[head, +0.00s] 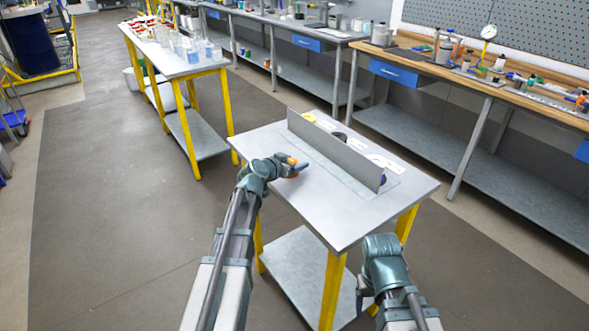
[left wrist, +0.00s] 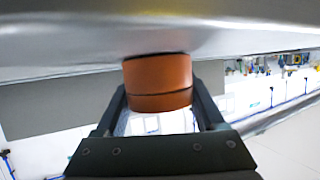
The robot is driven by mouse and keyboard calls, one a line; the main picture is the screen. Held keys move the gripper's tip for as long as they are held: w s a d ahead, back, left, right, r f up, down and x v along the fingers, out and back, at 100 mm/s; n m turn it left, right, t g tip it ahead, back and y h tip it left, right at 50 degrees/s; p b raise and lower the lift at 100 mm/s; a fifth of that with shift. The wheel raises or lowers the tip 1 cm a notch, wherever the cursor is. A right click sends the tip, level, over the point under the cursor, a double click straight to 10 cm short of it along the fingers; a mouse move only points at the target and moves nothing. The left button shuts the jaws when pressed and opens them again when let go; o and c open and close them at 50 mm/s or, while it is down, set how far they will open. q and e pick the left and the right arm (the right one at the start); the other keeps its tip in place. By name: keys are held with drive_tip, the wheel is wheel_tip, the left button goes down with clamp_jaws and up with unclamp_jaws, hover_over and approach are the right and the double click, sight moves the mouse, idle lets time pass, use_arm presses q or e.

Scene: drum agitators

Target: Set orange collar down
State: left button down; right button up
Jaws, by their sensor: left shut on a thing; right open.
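The orange collar (head: 292,161) is a short orange cylinder with a dark groove around it. In the left wrist view the collar (left wrist: 157,82) sits between the two fingers of my left gripper (left wrist: 160,105), which is shut on it. My left gripper (head: 298,168) is over the left part of the small grey table (head: 335,222), in front of the upright grey panel. In the left wrist view the collar's upper end in the picture meets the pale grey surface; I cannot tell whether it touches. My right gripper (head: 364,294) is open, low beside the table's front right side.
An upright grey panel (head: 335,150) runs along the table. Behind it, a yellow ring (head: 309,117), a dark round part (head: 339,136) and white labels partly show. The table's front area is bare. A bench with glassware (head: 180,60) stands at the back left.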

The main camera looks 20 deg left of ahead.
use_arm(q)
drive_tip(key=shift+f, duration=0.15)
unclamp_jaws()
drive_tip(key=shift+r, duration=0.25)
drive_tip(key=p+v, duration=0.5)
drive_tip(key=v, duration=0.7)
drive_tip(key=shift+f, duration=0.1)
